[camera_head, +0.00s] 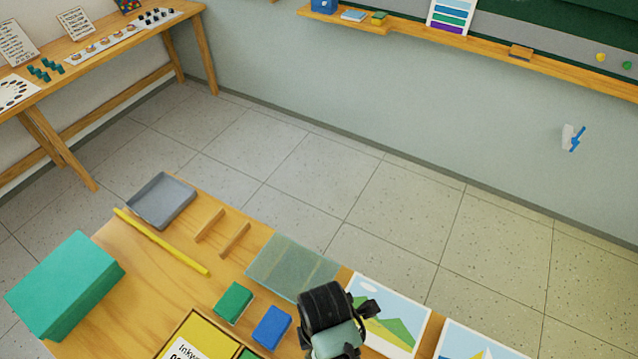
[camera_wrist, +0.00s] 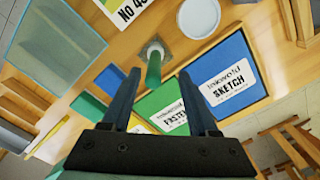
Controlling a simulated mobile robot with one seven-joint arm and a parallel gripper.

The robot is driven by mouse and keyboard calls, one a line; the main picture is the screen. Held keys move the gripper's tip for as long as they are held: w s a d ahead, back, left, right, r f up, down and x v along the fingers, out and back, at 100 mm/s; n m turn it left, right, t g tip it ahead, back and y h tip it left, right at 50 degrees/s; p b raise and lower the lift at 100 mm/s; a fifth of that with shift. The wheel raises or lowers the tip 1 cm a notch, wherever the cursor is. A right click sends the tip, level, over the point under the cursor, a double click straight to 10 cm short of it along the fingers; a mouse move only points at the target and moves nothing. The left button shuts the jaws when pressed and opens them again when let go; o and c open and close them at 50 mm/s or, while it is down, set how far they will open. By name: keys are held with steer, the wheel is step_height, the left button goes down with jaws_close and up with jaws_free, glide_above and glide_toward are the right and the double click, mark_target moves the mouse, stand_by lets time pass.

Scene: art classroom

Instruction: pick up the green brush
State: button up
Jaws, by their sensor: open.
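In the wrist view, an upright-looking green cylinder (camera_wrist: 153,70), which looks like the green brush's handle, rises from a small grey round base (camera_wrist: 156,48). Its bristles cannot be made out. My gripper (camera_wrist: 162,75) is open, with one dark finger on each side of the green cylinder in the picture. The left finger appears close to it. I cannot tell how far the fingertips are from it in depth. Nothing is held. In the head view, my dark wrist is over the table's front part, and the green brush is not visible there.
The wooden table (camera_head: 190,273) holds a green block (camera_head: 234,302), a blue block (camera_head: 271,326), a long yellow stick (camera_head: 160,242), a grey tray (camera_head: 162,200) and a teal box (camera_head: 65,285). A white round dish (camera_wrist: 199,17) and a blue sketch box (camera_wrist: 222,70) are near my fingers.

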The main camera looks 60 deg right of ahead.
steer(key=shift+w+d+f+p, duration=0.1)
steer(key=shift+w+f+p, duration=0.15)
steer(key=shift+f, duration=1)
steer(key=shift+w+f+p, duration=0.15)
steer(key=shift+w+f, duration=0.05)
steer(key=shift+f, duration=1.05)
steer(key=shift+c, duration=0.2)
jaws_close()
